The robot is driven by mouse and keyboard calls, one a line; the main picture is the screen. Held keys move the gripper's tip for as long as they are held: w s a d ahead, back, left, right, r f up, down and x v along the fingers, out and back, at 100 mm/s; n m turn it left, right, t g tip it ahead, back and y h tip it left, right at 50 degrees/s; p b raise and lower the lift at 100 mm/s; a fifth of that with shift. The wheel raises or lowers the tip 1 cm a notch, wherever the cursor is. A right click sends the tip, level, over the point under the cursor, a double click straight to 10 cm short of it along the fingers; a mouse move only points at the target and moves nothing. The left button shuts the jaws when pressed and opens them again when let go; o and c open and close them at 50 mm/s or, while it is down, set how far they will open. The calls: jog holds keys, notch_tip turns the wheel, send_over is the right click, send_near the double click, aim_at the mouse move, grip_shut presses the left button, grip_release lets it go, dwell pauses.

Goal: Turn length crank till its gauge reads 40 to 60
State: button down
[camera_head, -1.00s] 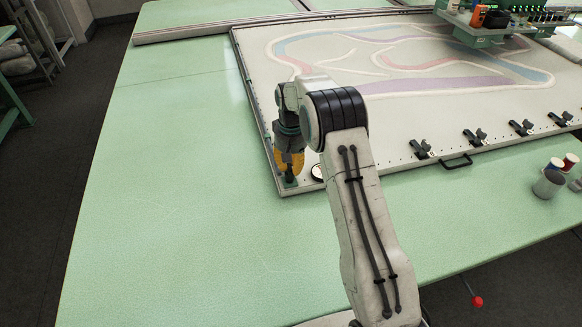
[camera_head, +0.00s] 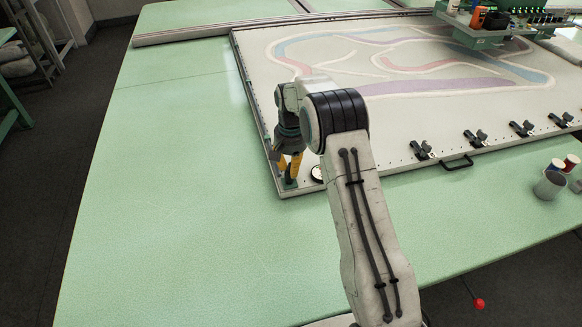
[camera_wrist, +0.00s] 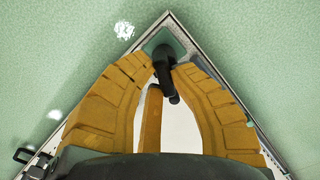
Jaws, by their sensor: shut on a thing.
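The length crank (camera_wrist: 163,68) is a small black crank on a green mount (camera_head: 289,184) at the near left corner of the white framed board (camera_head: 400,134). My gripper (camera_head: 291,172) points down over it with its orange fingers. In the wrist view the fingers of my gripper (camera_wrist: 164,74) are shut on the crank, one on each side of its upper part. A white round gauge with a dark rim (camera_head: 317,173) sits just right of the crank. It is partly hidden by my arm, and its reading is too small to tell.
Several black clamps (camera_head: 476,138) and a black handle (camera_head: 456,161) line the board's near edge. A grey cup (camera_head: 549,184) and thread spools (camera_head: 570,162) stand at the right. The green table (camera_head: 170,200) is clear to the left.

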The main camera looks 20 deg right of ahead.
jog(key=shift+s+f, duration=0.1)
jog(key=c, duration=1.1)
grip_release()
notch_tip(320, 180, up, 12)
